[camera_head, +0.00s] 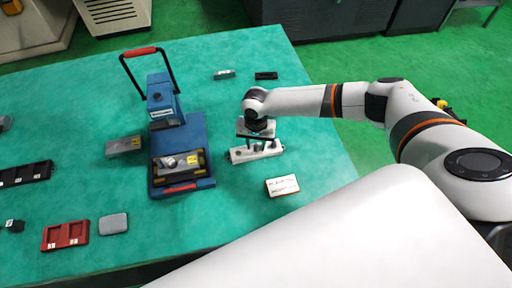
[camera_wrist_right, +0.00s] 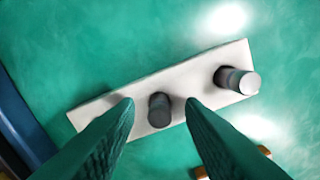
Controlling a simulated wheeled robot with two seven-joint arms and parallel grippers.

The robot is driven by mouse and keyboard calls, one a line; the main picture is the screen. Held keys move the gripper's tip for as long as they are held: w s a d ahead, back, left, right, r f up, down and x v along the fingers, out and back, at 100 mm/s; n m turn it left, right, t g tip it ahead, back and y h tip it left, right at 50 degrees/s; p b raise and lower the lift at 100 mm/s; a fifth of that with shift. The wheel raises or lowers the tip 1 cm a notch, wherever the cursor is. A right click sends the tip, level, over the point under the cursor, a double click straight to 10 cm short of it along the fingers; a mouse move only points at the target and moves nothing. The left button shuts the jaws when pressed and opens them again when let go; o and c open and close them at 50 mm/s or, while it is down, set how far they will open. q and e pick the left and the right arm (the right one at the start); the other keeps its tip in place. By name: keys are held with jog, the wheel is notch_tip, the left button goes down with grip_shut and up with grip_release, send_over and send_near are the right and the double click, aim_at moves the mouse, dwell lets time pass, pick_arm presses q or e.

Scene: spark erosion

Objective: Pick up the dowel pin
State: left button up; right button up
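A pale holder block (camera_head: 244,155) lies on the green table, below my right gripper (camera_head: 262,143). In the right wrist view the block (camera_wrist_right: 196,90) carries two grey cylindrical pins. One dowel pin (camera_wrist_right: 160,110) stands near the block's middle, between the two dark green fingertips of my right gripper (camera_wrist_right: 160,103). A gap shows on each side of that pin, so the gripper is open. The other pin (camera_wrist_right: 238,81) stands near the block's right end. I cannot tell the fingertips' exact height over the block. My left gripper is not in view.
A blue press-like device (camera_head: 172,125) with a black and red handle stands left of the block. A red tray (camera_head: 65,236) sits at front left.

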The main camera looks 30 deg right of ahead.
grip_shut()
jog(key=shift+r, duration=0.1)
